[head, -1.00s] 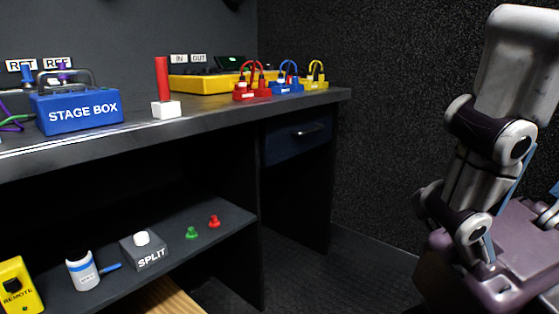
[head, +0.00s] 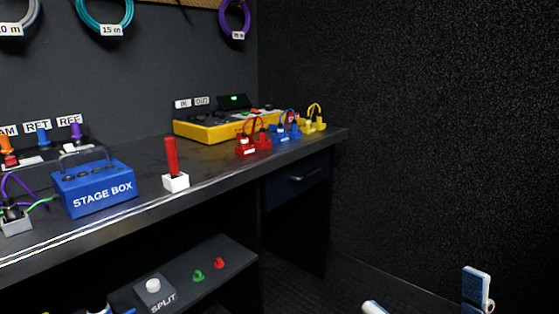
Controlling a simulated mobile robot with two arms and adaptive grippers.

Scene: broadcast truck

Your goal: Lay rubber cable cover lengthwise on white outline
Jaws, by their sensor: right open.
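I cannot make out a rubber cable cover in the head view. A thin white line (head: 40,247) runs along the front of the desk top at the left; I cannot tell whether it is the white outline. My right gripper (head: 425,298) is at the bottom right edge, its two light fingertips wide apart with nothing seen between them. It is in front of the dark floor and wall, right of the desk. Most of it is cut off by the frame. My left gripper is not in view.
The desk (head: 225,163) holds a blue stage box (head: 97,188), a red stick in a white base (head: 175,182), a yellow console (head: 205,128) and red, blue and yellow plugs. The shelf below holds a split box (head: 155,292). Coiled cables hang above.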

